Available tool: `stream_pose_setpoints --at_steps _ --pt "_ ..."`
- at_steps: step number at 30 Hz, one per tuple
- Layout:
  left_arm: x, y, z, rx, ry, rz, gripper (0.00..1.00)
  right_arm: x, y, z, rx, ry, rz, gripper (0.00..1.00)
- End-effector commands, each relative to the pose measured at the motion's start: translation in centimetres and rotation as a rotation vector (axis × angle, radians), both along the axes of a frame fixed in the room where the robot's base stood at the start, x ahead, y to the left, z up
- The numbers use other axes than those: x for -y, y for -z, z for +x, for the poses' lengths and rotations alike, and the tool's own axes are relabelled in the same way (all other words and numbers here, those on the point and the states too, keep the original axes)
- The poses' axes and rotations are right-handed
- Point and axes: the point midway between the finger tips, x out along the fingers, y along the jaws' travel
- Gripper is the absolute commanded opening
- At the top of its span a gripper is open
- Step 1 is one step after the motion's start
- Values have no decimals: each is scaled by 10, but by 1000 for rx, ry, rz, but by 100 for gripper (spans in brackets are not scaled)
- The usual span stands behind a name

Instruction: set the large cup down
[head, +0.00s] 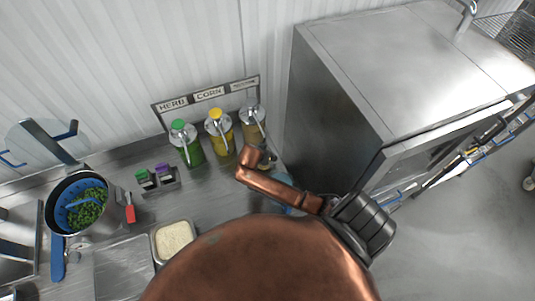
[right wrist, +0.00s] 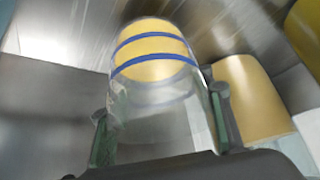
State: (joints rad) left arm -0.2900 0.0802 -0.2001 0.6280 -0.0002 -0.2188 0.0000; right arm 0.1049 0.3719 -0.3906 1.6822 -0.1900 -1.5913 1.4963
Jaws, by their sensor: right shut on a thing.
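The large cup (right wrist: 152,88) is clear with blue bands and fills the middle of the right wrist view. My right gripper (right wrist: 160,106) is shut on it, with one dark finger on each side of its wall. A yellow colour shows at the cup's far end; I cannot tell whether it is in the cup or seen through it. I cannot tell whether the cup touches the counter. In the head view my copper-coloured arm hides the gripper and most of the space around it. My left gripper is in neither view.
The steel counter (head: 205,205) holds a tray of rice (head: 173,239), a pot (head: 58,190) with a blue strainer of greens, and green and yellow bottles (head: 222,134) by the wall. A steel cabinet (head: 330,110) stands right. A tan cylinder (right wrist: 250,95) is beside the cup.

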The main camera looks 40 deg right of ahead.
Motion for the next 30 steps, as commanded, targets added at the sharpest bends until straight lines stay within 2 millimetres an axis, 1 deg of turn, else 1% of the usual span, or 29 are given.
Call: stream_pose_setpoints --at_steps 1,3,6,10,17,18,26,30 --pt "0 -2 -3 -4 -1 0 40 8 2 3 -2 1 -5 16" --pt "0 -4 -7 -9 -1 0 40 12 9 6 -2 0 -3 16" --pt "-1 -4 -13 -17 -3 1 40 16 14 8 0 0 -3 16" --pt "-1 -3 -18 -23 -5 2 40 16 16 8 0 -1 -1 16" --pt "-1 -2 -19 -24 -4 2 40 16 19 8 0 0 0 16" --pt "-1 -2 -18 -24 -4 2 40 15 20 8 0 -1 0 48" --pt "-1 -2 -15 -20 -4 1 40 15 19 8 0 -1 -1 65" --pt "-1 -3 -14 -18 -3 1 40 16 19 8 0 -1 -1 66"
